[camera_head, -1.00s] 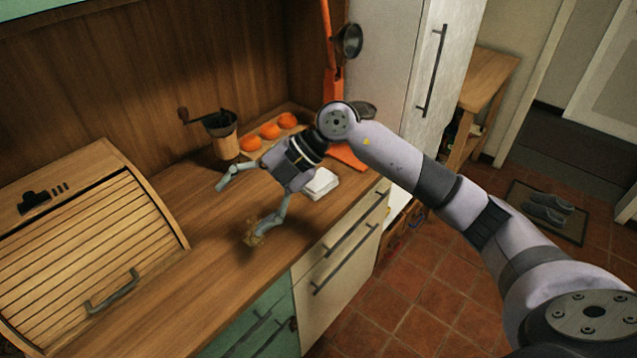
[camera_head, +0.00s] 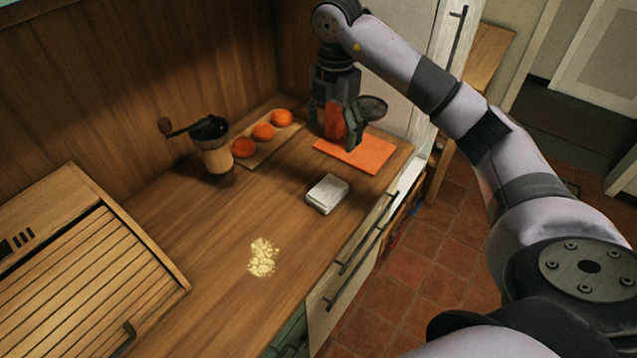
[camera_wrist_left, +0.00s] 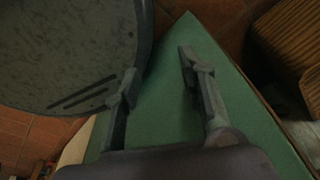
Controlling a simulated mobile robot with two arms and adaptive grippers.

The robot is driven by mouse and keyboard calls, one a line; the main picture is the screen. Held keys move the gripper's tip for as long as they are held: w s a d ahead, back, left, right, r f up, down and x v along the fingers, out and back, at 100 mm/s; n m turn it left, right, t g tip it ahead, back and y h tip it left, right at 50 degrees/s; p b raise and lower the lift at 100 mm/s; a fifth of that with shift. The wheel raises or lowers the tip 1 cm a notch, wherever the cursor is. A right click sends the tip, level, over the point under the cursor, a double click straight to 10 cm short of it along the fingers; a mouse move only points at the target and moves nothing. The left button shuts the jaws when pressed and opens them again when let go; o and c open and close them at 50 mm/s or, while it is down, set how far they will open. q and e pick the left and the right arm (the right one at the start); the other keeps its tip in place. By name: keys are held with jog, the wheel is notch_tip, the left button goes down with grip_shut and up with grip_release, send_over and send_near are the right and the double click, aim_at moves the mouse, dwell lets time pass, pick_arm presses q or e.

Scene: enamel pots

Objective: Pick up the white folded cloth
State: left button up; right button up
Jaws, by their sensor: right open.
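The white folded cloth (camera_head: 327,193) lies flat on the wooden counter, near its front edge, in the head view. My right gripper (camera_head: 336,128) is farther back and up from the cloth, in front of the orange kitchen scale. Its fingers point down and are apart, with no cloth between them. My left gripper shows only in the left wrist view (camera_wrist_left: 160,75). Its two fingers are apart and empty, in front of a green surface. The cloth does not show in that view.
The orange scale (camera_head: 357,153) with a dark pan (camera_head: 373,108) stands behind the cloth. Several orange fruits (camera_head: 263,131) lie on a board at the back. A coffee grinder (camera_head: 213,150), crumbs (camera_head: 262,257) and a roll-top bread box (camera_head: 75,285) are to the left.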

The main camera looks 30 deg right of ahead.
send_over(330, 188)
notch_tip(330, 188, down, 6)
jog(key=f, duration=0.3)
jog(key=shift+d+f, duration=0.3)
jog(key=shift+f, duration=0.05)
jog(key=shift+f+p, duration=0.3)
jog(key=shift+f, duration=0.6)
jog(key=f, duration=0.1)
jog(key=f+p, duration=0.1)
jog(key=f, duration=0.1)
jog(key=f+p, duration=0.1)
jog(key=shift+a+f, duration=0.2)
jog(key=shift+a, duration=0.2)
jog(key=shift+f, duration=0.35)
pick_arm(q)
jog(key=shift+g, duration=0.3)
jog(key=s, duration=0.1)
jog(key=s+r, duration=0.2)
jog(key=s, duration=0.1)
jog(key=shift+r, duration=0.1)
pick_arm(e)
jog(key=shift+c, duration=0.3)
pick_arm(q)
jog(key=shift+w, duration=0.15)
pick_arm(e)
jog(key=c, duration=1.3)
